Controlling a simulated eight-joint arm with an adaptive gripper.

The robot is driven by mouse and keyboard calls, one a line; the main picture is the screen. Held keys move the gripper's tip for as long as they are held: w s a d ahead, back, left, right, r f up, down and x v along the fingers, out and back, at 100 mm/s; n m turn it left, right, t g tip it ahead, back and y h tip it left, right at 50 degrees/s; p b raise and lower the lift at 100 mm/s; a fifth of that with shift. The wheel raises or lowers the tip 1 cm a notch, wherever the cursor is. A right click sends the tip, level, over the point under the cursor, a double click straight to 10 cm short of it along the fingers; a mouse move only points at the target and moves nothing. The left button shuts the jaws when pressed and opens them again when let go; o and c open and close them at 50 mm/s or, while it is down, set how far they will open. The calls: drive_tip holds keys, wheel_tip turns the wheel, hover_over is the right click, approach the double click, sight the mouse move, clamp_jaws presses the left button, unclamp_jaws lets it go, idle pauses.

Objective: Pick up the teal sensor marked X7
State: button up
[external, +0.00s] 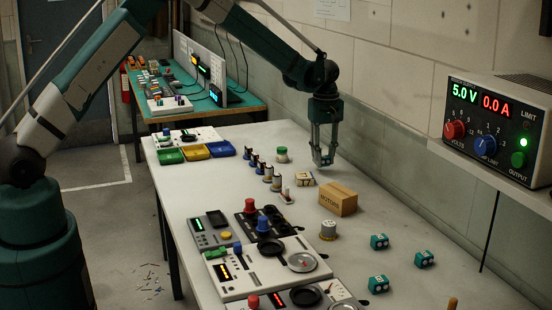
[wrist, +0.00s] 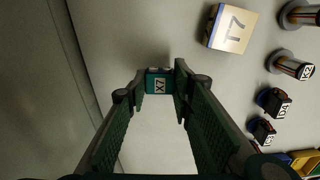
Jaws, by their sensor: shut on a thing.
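In the external view my gripper (external: 323,160) points down over the back part of the white bench, behind the cardboard box. The sensor is too small and too covered by the fingers to make out there. I cannot tell whether it touches the bench.
A cream block marked T7 (wrist: 231,28) lies close by, with several labelled cylinders beyond it. The cardboard box (external: 338,199) stands in front of my gripper. Other teal blocks (external: 379,241) sit nearer the front right. The wall and power supply (external: 494,128) bound the right side.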

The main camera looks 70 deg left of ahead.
sight(324, 157)
wheel_tip(324, 157, up, 8)
drive_tip(key=shift+f, duration=0.15)
drive_tip(key=shift+d, duration=0.15)
idle(0.7)
